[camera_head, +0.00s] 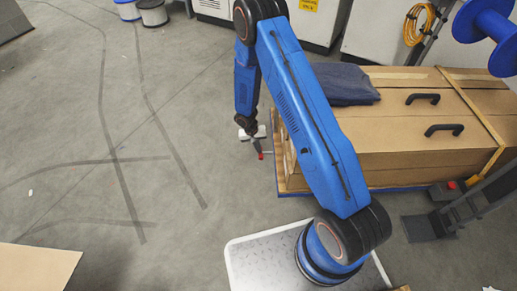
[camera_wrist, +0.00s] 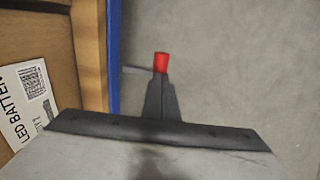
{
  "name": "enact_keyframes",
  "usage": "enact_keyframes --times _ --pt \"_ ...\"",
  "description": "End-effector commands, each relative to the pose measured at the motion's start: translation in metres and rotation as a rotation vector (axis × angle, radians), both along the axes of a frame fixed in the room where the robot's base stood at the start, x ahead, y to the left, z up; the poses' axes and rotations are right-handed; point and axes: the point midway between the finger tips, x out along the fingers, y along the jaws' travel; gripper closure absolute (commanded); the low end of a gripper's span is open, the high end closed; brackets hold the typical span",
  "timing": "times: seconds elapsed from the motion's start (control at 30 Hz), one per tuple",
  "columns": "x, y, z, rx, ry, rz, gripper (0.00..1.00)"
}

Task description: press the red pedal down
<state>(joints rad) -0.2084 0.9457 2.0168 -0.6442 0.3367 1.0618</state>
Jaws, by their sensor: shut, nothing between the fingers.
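A small red pedal (camera_head: 261,155) sticks out on a thin grey bar beside the left side of the wooden pallet (camera_head: 283,186), low near the floor. In the wrist view the red pedal (camera_wrist: 161,62) shows as a short red cylinder, with the grey bar (camera_wrist: 137,70) reaching left from it. My gripper (camera_head: 258,146) is shut and empty, pointing down at the pedal. In the wrist view the fingertips (camera_wrist: 160,77) end right at the near edge of the pedal. I cannot tell whether they touch it or whether it is pressed.
Large cardboard boxes (camera_head: 390,137) with black handles fill the pallet, a dark folded cloth (camera_head: 345,84) on top. A dark stand (camera_head: 440,218) with a red part (camera_head: 452,185) is at right. Floor at left is mostly clear.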

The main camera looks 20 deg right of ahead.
Motion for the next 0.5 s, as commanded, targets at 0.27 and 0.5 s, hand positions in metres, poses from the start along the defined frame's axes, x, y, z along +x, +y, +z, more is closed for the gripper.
enact_keyframes --times 0.27,0.5 --pt "0.001 0.007 -0.012 -0.123 0.030 0.005 1.00" --pt "0.002 0.011 -0.029 -0.298 0.069 0.004 1.00"
